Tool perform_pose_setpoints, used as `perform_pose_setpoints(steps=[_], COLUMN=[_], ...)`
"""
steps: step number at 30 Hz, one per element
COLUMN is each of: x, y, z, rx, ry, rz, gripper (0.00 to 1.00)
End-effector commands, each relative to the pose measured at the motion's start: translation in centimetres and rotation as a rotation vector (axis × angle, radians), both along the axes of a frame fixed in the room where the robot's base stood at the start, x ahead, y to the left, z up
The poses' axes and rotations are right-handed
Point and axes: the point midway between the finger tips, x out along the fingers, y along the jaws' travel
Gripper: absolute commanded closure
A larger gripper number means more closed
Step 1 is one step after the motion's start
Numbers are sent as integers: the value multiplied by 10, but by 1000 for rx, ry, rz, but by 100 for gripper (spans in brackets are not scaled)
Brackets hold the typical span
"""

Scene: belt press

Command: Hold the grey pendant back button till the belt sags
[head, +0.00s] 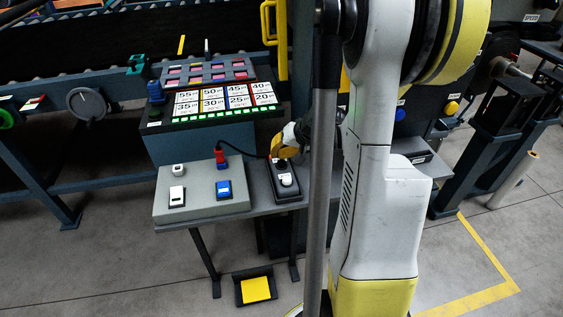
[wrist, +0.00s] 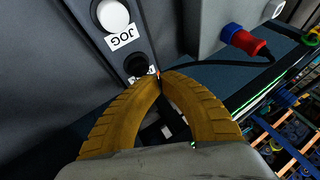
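The pendant is a dark box (head: 287,194) on the grey bench, with a white button (head: 286,180) on its face. In the wrist view the pendant (wrist: 146,32) shows a white button (wrist: 112,15) labelled JOG. A dark grey button (wrist: 136,65) sits below that, its label partly hidden by my fingertips. My gripper (wrist: 160,76) is shut and empty, its yellow fingertips meeting just beside the dark button. I cannot tell whether they touch the pendant. In the head view my gripper (head: 283,152) is at the pendant's far end. The belt's sag is not clear.
A grey switch box (head: 203,206) with white and blue switches stands left of the pendant. A cable runs to a red plug (head: 220,158). Behind is a lit panel of numbered cards (head: 225,98). A yellow pedal (head: 255,289) is on the floor.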

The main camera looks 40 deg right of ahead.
Motion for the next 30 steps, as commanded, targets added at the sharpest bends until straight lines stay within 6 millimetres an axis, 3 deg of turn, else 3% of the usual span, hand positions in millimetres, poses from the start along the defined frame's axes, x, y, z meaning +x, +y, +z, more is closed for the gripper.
perform_pose_setpoints(steps=[30], x=[0], y=[0], z=[-12], rx=[0], ry=[0], rz=[0], gripper=[100])
